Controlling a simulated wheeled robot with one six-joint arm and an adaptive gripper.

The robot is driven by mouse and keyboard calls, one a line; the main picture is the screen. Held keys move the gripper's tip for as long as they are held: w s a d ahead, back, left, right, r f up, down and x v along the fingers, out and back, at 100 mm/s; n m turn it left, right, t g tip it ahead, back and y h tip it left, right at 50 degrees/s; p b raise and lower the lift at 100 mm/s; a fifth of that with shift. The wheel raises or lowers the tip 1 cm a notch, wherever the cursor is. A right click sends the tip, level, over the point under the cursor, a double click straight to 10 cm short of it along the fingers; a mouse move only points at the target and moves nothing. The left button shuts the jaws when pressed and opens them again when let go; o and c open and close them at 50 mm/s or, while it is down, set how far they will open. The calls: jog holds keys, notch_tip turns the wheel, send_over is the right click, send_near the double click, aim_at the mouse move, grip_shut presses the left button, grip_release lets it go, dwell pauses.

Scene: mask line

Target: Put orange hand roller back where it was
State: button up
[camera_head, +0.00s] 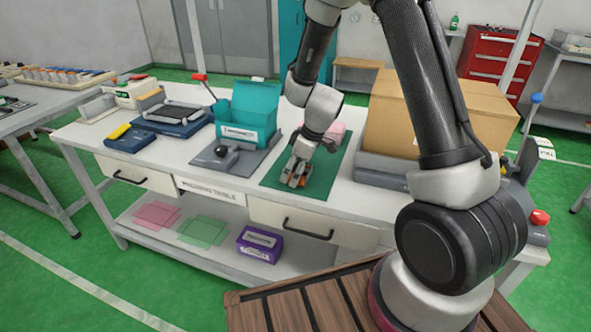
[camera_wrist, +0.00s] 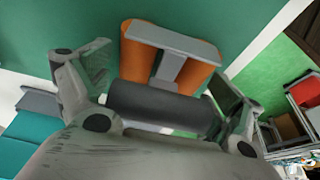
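The orange hand roller (camera_wrist: 140,52) lies on the green mat (camera_head: 320,187) on the packing table. In the wrist view it shows orange side parts, a grey frame and a dark cylinder lying between my fingers. In the head view only a bit of orange (camera_head: 297,182) shows beneath my gripper (camera_head: 299,172), which points down over the mat. In the wrist view my gripper (camera_wrist: 160,95) has its fingers spread wide on either side of the dark cylinder, with apparent gaps. The head view hides most of the roller behind the fingers.
A teal box (camera_head: 247,108) and a grey plate with a black-knobbed tool (camera_head: 217,157) stand left of the mat. A large cardboard box (camera_head: 400,118) stands to the right. A pink item (camera_head: 336,131) sits at the mat's back. A purple box (camera_head: 260,245) is on the lower shelf.

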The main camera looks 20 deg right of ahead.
aim_at(308, 170)
dwell(0.3)
jog(key=s+d+r+m, duration=0.2)
jog(key=s+d+r, duration=0.15)
jog(key=r, duration=0.45)
jog(key=s+d+r+m+t, duration=0.1)
jog(key=s+d+r, duration=0.2)
jog(key=s+r, duration=0.35)
jog(key=s+d+r+m, duration=0.2)
jog(key=s+d+r, duration=0.1)
jog(key=r, duration=0.7)
jog(key=s+d+r+m+h, duration=0.1)
jog(key=s+d+r+m, duration=0.1)
jog(key=s, duration=0.5)
jog(key=s+d+r+m+t+h, duration=0.1)
jog(key=s+d+r+m+h, duration=0.1)
jog(key=s, duration=0.5)
jog(key=shift+s+d+r+m, duration=0.15)
jog(key=shift+d+m, duration=0.75)
jog(key=shift+d, duration=0.25)
